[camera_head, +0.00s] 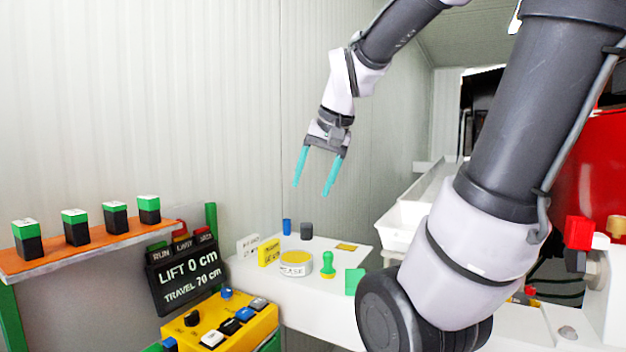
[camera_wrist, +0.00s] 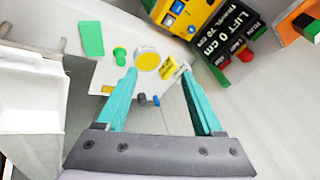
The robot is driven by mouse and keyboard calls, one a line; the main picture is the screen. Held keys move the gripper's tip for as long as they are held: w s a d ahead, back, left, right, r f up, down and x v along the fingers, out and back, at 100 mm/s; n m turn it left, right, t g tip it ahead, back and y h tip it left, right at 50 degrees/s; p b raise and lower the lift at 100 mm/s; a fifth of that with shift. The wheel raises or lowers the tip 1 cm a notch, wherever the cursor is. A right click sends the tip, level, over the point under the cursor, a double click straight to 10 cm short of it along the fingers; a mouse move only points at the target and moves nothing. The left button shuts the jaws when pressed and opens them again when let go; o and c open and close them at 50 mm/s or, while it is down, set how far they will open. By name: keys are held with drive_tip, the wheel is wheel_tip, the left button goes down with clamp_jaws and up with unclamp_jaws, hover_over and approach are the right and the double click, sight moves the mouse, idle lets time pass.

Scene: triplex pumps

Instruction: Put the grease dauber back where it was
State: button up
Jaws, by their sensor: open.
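The grease dauber, which I take to be the green piece with a rounded knob (camera_head: 328,266), stands upright on the white table (camera_head: 315,312), just right of the yellow-topped grease tin (camera_head: 296,264). In the wrist view the dauber (camera_wrist: 119,55) shows as a green round shape left of the tin (camera_wrist: 147,58). My gripper (camera_head: 312,190) is open and empty, high above the table with its teal fingers pointing down. In the wrist view the fingertips (camera_wrist: 160,72) are spread apart, with nothing between them held. A flat yellow patch (camera_head: 346,247) lies behind and right of the dauber.
A green block (camera_head: 354,281) is right of the dauber. A yellow box (camera_head: 269,252), a blue cylinder (camera_head: 287,226) and a dark grey cylinder (camera_head: 306,231) stand behind. A yellow control box (camera_head: 220,322) and a lift display (camera_head: 186,273) are at left. White trays (camera_head: 405,218) lie right.

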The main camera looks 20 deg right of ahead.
drive_tip(key=s+a+r+n+t, duration=0.1)
drive_tip(key=s+a+t, duration=0.1)
drive_tip(key=s, duration=0.4)
drive_tip(key=shift+a+r, duration=0.15)
drive_tip(key=shift+a, duration=0.25)
drive_tip(key=shift+w, duration=0.1)
idle(0.6)
